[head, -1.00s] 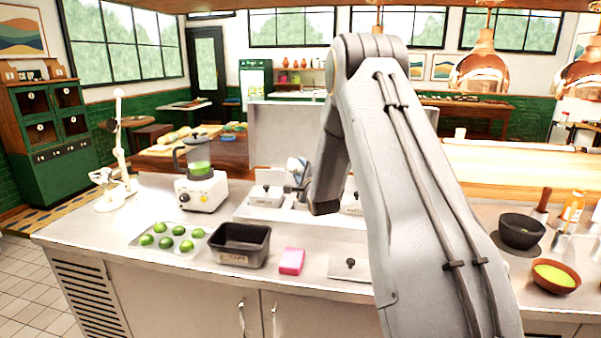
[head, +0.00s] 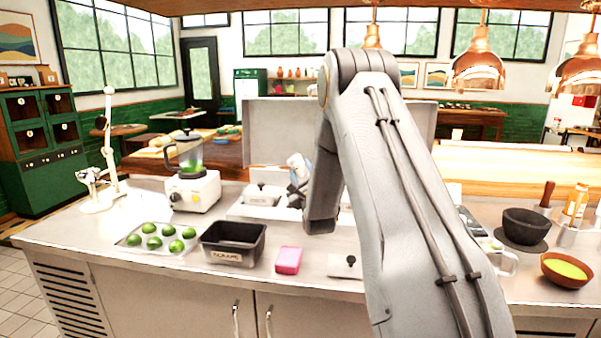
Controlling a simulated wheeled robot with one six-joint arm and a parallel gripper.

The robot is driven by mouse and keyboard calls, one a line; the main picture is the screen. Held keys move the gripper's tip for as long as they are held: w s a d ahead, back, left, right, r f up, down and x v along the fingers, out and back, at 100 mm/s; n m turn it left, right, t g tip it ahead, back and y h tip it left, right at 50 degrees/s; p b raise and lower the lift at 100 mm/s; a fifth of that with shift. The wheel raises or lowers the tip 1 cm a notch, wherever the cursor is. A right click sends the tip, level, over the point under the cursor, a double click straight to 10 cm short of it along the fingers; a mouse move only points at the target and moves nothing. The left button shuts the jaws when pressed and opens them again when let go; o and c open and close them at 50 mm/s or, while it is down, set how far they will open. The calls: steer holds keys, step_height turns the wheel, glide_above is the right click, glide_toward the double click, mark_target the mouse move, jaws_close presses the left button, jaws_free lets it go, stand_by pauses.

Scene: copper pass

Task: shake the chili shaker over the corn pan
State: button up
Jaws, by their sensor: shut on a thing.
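My arm rises through the middle of the head view and bends down over the counter. My gripper does not show clearly; it seems hidden behind the forearm. A small white and blue-grey part shows just left of the forearm, and I cannot tell what it is. I cannot make out the chili shaker or the corn pan; either may be behind my arm.
The steel counter (head: 130,270) holds a blender (head: 192,188), a tray of limes (head: 128,240), a black bin (head: 262,240), a pink block (head: 288,260), a dark mortar (head: 524,226) and a brown bowl (head: 548,275) with yellow-green contents. Copper lamps (head: 478,70) hang at right.

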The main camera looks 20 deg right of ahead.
mark_target(300, 160)
steer(key=shift+r+p, duration=0.55)
steer(key=shift+r, duration=1)
step_height(300, 160, down, 3)
steer(key=shift+f+b, duration=0.2)
steer(key=shift+b, duration=1.05)
steer(key=shift+r, duration=0.15)
steer(key=shift+r, duration=0.1)
